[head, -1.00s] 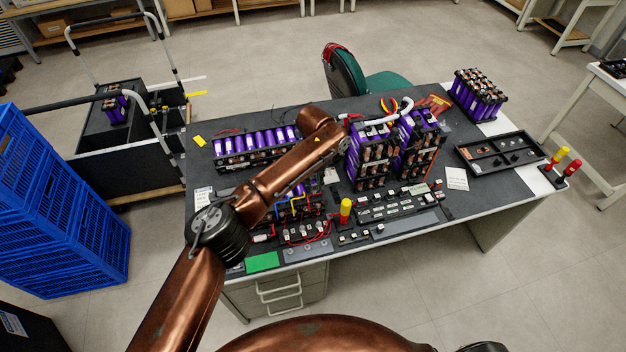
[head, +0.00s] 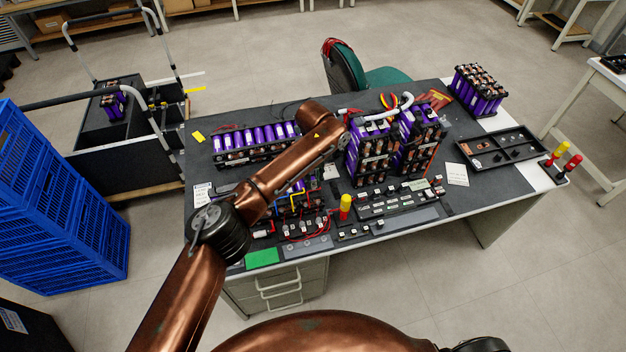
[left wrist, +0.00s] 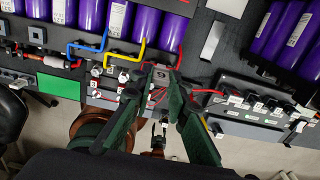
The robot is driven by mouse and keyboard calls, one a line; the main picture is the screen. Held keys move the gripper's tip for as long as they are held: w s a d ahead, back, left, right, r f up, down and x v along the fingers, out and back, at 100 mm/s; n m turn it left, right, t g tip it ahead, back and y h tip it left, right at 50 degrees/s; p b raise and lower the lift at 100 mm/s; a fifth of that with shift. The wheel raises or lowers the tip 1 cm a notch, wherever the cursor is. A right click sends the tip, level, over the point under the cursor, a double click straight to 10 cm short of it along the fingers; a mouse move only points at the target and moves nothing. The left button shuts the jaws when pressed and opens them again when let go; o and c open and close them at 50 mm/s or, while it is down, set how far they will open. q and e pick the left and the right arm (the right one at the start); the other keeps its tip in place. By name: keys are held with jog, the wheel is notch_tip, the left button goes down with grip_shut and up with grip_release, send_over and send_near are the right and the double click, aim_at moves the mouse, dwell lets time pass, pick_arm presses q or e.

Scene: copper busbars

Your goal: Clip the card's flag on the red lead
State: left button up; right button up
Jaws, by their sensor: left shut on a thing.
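In the left wrist view my left gripper (left wrist: 160,80) has dark green fingers closed on a small grey piece (left wrist: 159,73); its marking is too small to read. A red lead (left wrist: 200,92) runs close beside the fingertips, toward the rack at the right. I cannot tell whether the piece touches it. In the head view the copper forearm covers the fingertips. Red leads (head: 320,229) show at the desk's front. A white card (head: 457,174) lies on the desk's right part; its print is unreadable.
A black rack with white-labelled pieces (head: 390,203) stands right of the wiring. Purple cell rows (head: 250,140) and tall cell packs (head: 370,160) stand behind. A green patch (head: 262,258) lies at the front left; a black tray (head: 500,148) lies at the right.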

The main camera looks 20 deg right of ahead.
pick_arm(q)
jog(key=shift+f, duration=0.2)
jog(key=shift+f, duration=0.3)
jog(key=shift+f+b, duration=0.5)
jog(key=shift+f, duration=0.1)
dwell(0.5)
jog(key=o, duration=0.7)
jog(key=shift+o, duration=0.2)
jog(key=shift+r, duration=0.1)
jog(key=shift+r+p, duration=1.1)
jog(key=shift+r, duration=1.85)
